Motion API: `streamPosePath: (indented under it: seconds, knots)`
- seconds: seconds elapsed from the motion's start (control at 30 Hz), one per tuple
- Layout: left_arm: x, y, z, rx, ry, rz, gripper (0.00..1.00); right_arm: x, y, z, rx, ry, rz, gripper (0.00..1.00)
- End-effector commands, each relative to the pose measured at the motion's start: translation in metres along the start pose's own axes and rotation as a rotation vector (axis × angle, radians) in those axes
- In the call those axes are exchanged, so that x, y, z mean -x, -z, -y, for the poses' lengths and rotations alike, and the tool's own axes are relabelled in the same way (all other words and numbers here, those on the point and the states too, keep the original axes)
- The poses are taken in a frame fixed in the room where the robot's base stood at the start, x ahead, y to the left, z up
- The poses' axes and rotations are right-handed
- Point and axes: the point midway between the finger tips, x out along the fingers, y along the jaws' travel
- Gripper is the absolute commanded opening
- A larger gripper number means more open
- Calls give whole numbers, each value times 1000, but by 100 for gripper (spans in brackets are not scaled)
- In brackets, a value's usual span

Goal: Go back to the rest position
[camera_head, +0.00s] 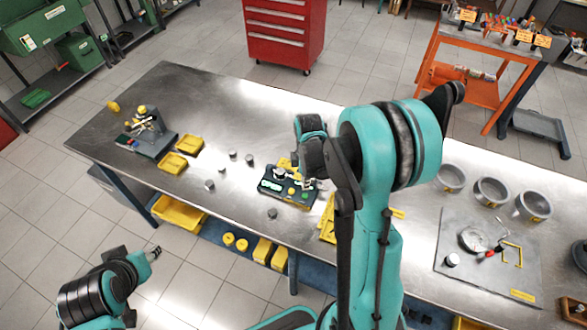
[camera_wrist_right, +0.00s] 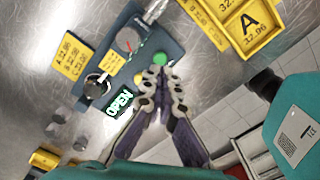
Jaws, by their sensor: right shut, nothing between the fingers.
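My right arm rises from the bottom centre in the head view, its wrist over the bench. My right gripper (camera_wrist_right: 160,76) is shut and empty in the right wrist view. Its tips lie close to a green button (camera_wrist_right: 160,58) on a dark gauge device (camera_wrist_right: 172,47); I cannot tell whether they touch. The device also shows in the head view (camera_head: 297,194), beside the wrist, with a lit display (camera_wrist_right: 120,101) reading OPEN. My left gripper (camera_head: 154,253) is at the lower left, over the floor in front of the bench and empty; its finger opening is too small to judge.
The steel bench (camera_head: 232,105) holds yellow trays (camera_head: 174,163), small metal cylinders (camera_head: 209,185), a grey fixture (camera_head: 150,138) and grey rings (camera_head: 450,178). A grey plate (camera_head: 480,275) lies at the right. A red cabinet (camera_head: 285,30) stands behind. Yellow bins (camera_head: 180,213) sit below the bench.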

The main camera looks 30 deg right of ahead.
Motion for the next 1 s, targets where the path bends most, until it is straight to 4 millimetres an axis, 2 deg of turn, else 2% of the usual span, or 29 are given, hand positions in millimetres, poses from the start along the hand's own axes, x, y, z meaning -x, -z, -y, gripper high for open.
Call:
streamPosePath:
  seconds: [0.27, 0.43, 0.7, 0.83, 1.0]
  knots:
    - [-3, -2, 0, 0, 0, 0, 40, 2, 2, 2, -16, -9, -1, 0]
    - [-20, -14, 0, 0, 0, 0, 40, 16, 14, 14, -159, -82, -18, 0]
    - [-57, -41, 0, 0, 0, 0, 40, 42, 40, 59, -562, -258, -141, 0]
    - [-74, -53, 0, 0, 0, 0, 40, 45, 49, 84, -755, -323, -239, 0]
    - [-94, -67, 0, 0, 0, 0, 40, 38, 57, 116, -983, -371, -386, 0]
